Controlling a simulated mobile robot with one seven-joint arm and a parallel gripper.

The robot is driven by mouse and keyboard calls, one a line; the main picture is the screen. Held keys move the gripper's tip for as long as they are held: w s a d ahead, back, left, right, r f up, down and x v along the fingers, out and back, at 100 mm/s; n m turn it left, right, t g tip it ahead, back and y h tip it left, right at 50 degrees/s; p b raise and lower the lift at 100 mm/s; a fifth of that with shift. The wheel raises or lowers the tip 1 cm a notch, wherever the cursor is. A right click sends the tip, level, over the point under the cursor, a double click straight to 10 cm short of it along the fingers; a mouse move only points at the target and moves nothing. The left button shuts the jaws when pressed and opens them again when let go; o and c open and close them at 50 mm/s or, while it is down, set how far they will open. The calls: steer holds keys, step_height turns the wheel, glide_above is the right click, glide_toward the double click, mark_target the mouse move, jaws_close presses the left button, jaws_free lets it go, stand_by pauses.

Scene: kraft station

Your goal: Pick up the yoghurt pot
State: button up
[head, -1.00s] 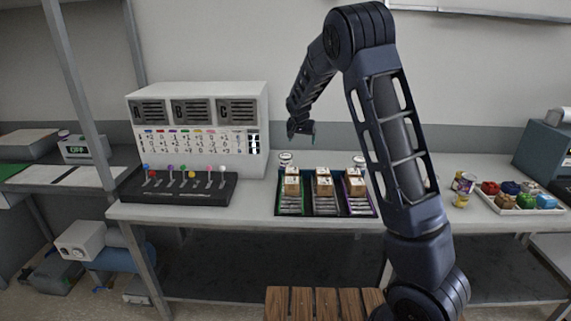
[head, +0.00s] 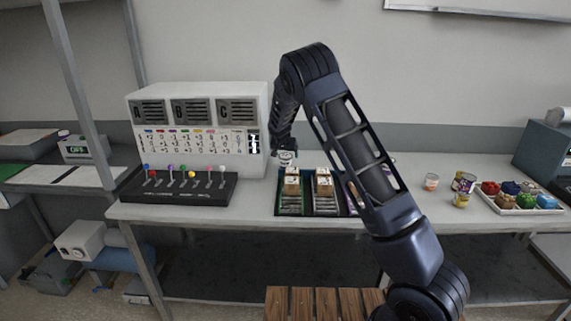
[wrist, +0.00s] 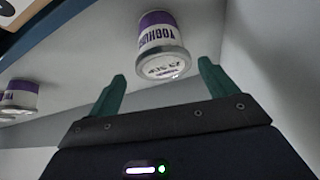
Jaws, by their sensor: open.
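A yoghurt pot (wrist: 163,40), white with a purple band and YOGHURT lettering, shows upside down in the wrist view. It lies ahead of and between the green fingers of my gripper (wrist: 162,72), which is open and empty. The fingers look apart from the pot. In the head view the pot (head: 287,156) stands at the back of the table, behind the left of the box lanes, with my gripper close beside it and largely hidden. A second similar pot (wrist: 18,97) shows at the left of the wrist view.
Small brown boxes (head: 323,184) sit in lanes on the table. A lever panel (head: 180,188) and a white display cabinet (head: 197,125) stand to the left. A small tub (head: 431,182), cans (head: 463,184) and a tray of coloured items (head: 522,210) are to the right.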

mark_target(285, 155)
steer(key=shift+a+x, duration=0.15)
steer(key=shift+x, duration=1.15)
steer(key=shift+a+x, duration=0.1)
steer(key=shift+x, duration=1.25)
steer(key=shift+c, duration=0.5)
steer(key=c, duration=0.9)
steer(key=shift+r, duration=0.2)
